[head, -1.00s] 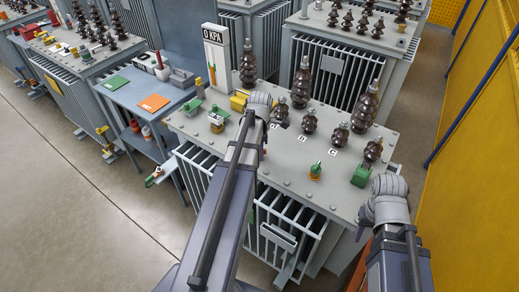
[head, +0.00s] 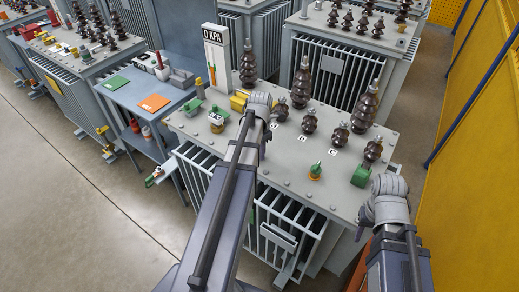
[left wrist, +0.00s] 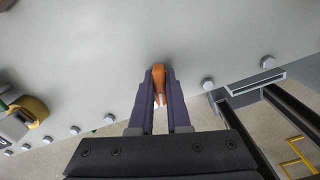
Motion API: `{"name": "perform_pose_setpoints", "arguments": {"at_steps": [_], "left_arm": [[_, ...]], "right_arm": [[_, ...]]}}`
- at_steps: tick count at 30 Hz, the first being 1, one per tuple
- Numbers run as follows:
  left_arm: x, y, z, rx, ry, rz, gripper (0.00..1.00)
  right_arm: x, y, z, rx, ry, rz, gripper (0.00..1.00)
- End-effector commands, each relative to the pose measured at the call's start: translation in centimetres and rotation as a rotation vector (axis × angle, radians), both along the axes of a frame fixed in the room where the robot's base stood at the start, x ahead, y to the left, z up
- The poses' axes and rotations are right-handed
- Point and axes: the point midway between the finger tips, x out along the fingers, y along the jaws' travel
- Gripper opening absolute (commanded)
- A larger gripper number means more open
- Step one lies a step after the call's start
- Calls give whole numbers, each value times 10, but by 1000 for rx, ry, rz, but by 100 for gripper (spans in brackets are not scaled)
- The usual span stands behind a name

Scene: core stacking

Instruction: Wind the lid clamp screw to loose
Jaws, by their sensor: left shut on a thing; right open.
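In the left wrist view my left gripper (left wrist: 159,92) is shut on a small orange-brown piece, the clamp screw (left wrist: 158,76), at the edge of the grey transformer lid (left wrist: 200,40). The fingers cover much of the screw, so how far it is wound cannot be told. In the head view my left forearm and wrist hide the screw and most of the left fingers. The lid (head: 290,165) also shows there. My right gripper (head: 361,228) is open and empty by the lid's right front corner, its fingertips partly hidden by the wrist.
A blue bench (head: 130,97) stands left. A yellow wall (head: 470,170) limits the right. Floor is clear at lower left.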

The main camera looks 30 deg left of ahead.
Motion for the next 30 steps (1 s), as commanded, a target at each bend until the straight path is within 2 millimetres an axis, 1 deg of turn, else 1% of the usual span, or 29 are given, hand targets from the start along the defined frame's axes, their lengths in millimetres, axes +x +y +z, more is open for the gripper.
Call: {"name": "perform_pose_setpoints", "arguments": {"at_steps": [7,15,18,26,27,30], "left_arm": [[0,0,0,-1,0,15,0],[0,0,0,-1,1,321,0],[0,0,0,-1,1,392,0],[0,0,0,-1,1,417,0],[0,0,0,-1,1,417,16],[0,0,0,-1,0,416,27]], "right_arm": [[0,0,0,0,0,0,45],[0,0,0,0,0,0,45],[0,0,0,0,0,0,45],[0,0,0,0,0,0,45],[0,0,0,0,0,0,45],[0,0,0,0,0,0,45]]}}
